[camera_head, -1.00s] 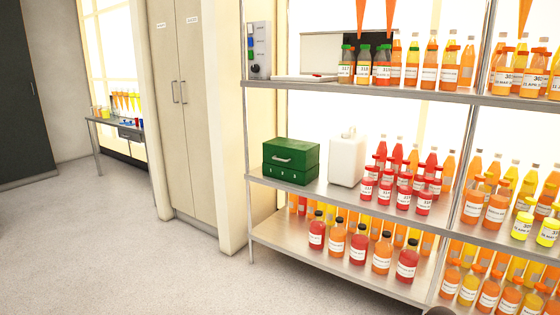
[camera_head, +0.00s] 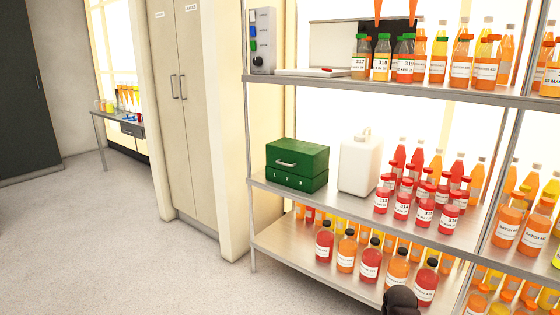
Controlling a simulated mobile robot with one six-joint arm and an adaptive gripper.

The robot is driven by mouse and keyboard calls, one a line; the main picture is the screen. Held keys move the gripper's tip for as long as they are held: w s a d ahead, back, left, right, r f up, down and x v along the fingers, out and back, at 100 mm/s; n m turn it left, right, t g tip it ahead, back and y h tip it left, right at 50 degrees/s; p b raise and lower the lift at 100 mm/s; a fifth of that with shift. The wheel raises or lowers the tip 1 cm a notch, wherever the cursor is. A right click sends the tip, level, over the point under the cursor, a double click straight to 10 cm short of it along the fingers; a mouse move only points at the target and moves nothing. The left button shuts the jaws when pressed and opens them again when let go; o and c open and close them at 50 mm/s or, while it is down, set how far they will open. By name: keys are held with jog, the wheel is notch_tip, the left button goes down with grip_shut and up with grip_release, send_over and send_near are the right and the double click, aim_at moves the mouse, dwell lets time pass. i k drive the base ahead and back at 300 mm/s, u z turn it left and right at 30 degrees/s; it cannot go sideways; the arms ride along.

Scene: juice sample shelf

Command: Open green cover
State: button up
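A green box (camera_head: 297,165) with a light handle on its front stands at the left end of the middle shelf (camera_head: 325,207). It has an upper and a lower part, with a seam between them, and looks shut. A grey control panel (camera_head: 263,30) at the upper left has small coloured parts, among them a green one (camera_head: 253,47), and a black knob; details are too small to tell. A dark rounded part of my arm (camera_head: 400,300) shows at the bottom edge, well below and right of the green box. My gripper's fingers are not visible.
A white canister (camera_head: 360,165) stands just right of the green box, followed by several red-capped bottles. More bottles fill the lower shelf (camera_head: 285,245) and upper shelf (camera_head: 420,92). A metal post (camera_head: 249,150) bounds the left end. The floor (camera_head: 130,240) at left is clear.

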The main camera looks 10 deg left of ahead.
aim_at(307, 159)
jog(key=u, duration=0.1)
jog(key=i, duration=1.1)
jog(key=z, duration=0.2)
